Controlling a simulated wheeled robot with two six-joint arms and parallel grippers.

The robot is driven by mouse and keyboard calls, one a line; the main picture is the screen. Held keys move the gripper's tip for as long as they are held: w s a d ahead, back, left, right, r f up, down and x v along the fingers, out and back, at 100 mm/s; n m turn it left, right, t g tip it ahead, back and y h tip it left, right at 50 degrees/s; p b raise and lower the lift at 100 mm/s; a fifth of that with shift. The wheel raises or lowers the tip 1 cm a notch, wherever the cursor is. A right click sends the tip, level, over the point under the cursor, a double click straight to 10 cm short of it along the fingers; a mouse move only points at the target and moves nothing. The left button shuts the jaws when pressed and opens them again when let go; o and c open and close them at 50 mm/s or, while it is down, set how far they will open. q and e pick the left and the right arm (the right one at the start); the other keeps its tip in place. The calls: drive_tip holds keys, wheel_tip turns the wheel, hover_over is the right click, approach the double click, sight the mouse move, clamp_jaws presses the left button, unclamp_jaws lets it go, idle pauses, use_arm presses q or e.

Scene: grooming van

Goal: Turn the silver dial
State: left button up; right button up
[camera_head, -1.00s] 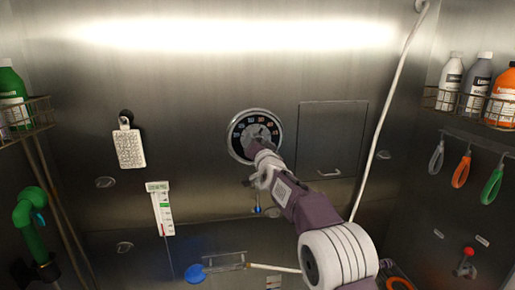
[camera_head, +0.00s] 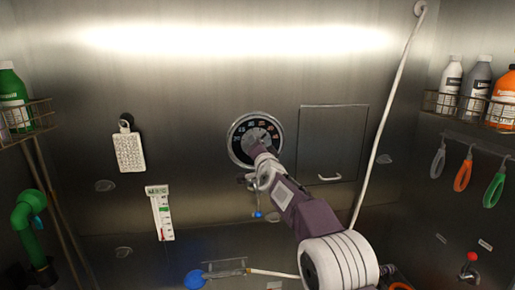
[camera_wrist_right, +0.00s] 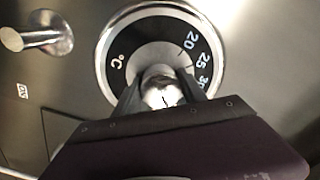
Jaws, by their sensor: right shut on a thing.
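The silver dial (camera_head: 240,148) is on the back metal wall, left of the small wall hatch. It has a silver rim, a black ring with white numbers and a silver centre. The right wrist view shows its °C mark, the numbers 20 and 25, part of a 30 and the shiny knob (camera_wrist_right: 162,92). My right gripper (camera_head: 259,149) reaches up to the dial from the lower right. Its fingers (camera_wrist_right: 165,86) are shut on the knob, one on each side. They hide the lower part of the dial. My left gripper is not in view.
A square hatch (camera_head: 333,130) is just right of the dial, and a white hose (camera_head: 388,110) hangs beyond it. A tag (camera_head: 129,152) and a thermometer card (camera_head: 162,216) are left. Bottle racks flank both sides. In the right wrist view, a metal peg (camera_wrist_right: 40,35) sticks out nearby.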

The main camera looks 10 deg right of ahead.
drive_tip(key=shift+f, duration=0.3)
drive_tip(key=o, duration=1.1)
drive_tip(key=shift+o, duration=1.3)
drive_tip(key=shift+s+r, duration=0.1)
drive_tip(key=shift+r, duration=0.1)
drive_tip(key=shift+s, duration=0.15)
use_arm(q)
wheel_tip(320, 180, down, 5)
drive_tip(key=b, duration=0.4)
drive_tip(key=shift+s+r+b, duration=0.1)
drive_tip(key=shift+b, duration=0.3)
use_arm(e)
drive_tip(key=s, duration=0.8)
drive_tip(key=shift+s, duration=0.35)
